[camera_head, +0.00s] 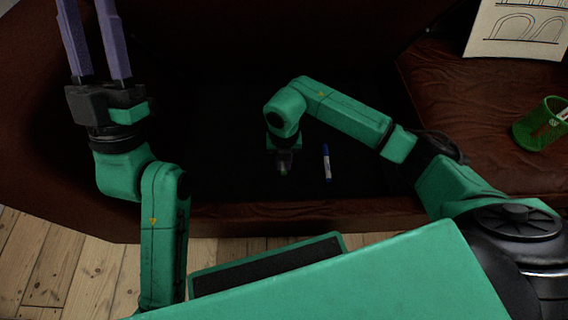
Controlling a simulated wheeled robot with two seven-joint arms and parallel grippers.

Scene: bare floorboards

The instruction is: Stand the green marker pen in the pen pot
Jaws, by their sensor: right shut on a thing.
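My right gripper (283,168) reaches down over the dark seat, pointing away from the camera, and is shut on the green marker pen (284,173). Only a small green bit of the pen shows at the fingertips; the dark gripper and the arm hide the rest, so its tilt cannot be told.
A blue and white marker (326,162) lies on the dark seat just right of my right gripper. A paper with arch drawings (520,28) is at the upper right. Brown leather (470,105) is clear left of the pot. Floorboards (60,262) show in front.

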